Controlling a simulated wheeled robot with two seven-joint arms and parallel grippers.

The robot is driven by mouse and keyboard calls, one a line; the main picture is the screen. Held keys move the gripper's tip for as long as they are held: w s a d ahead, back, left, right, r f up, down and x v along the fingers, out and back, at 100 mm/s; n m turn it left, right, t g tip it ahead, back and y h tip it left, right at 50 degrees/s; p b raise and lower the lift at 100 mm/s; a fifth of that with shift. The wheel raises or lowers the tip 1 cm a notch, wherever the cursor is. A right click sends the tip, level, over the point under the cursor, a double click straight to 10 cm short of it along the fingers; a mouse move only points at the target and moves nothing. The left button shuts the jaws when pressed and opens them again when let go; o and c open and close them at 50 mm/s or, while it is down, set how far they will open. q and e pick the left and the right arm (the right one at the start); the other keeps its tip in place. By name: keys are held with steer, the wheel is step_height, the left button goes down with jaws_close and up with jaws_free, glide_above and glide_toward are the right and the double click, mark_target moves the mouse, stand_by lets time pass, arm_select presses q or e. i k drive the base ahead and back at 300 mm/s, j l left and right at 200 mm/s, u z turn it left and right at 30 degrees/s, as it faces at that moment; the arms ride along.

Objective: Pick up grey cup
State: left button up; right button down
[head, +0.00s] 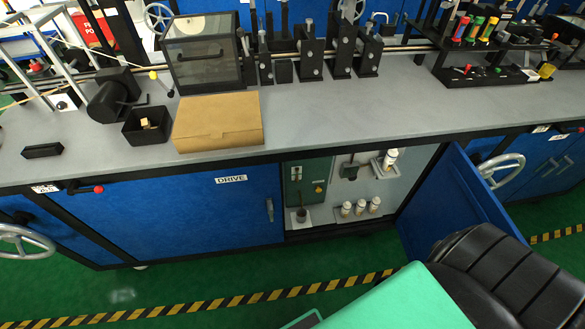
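A small dark grey cup (302,215) stands in the open cabinet below the workbench, at the left of the opening. It sits on a pale ledge, and a thin upright shape rises from or just behind it; I cannot tell which. Its details are too small to make out. Neither of my grippers shows in the head view.
The blue cabinet door (462,200) stands open to the right of the opening. Several white bottles (346,208) stand right of the cup, with another bottle (390,160) on a higher bracket. A cardboard box (217,122) lies on the grey bench (345,110).

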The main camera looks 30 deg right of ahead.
mark_target(301, 213)
steer(key=z, duration=1)
steer(key=l+z, duration=0.45)
steer(key=i+l+z, duration=0.1)
steer(key=z, duration=0.3)
steer(key=l, duration=0.1)
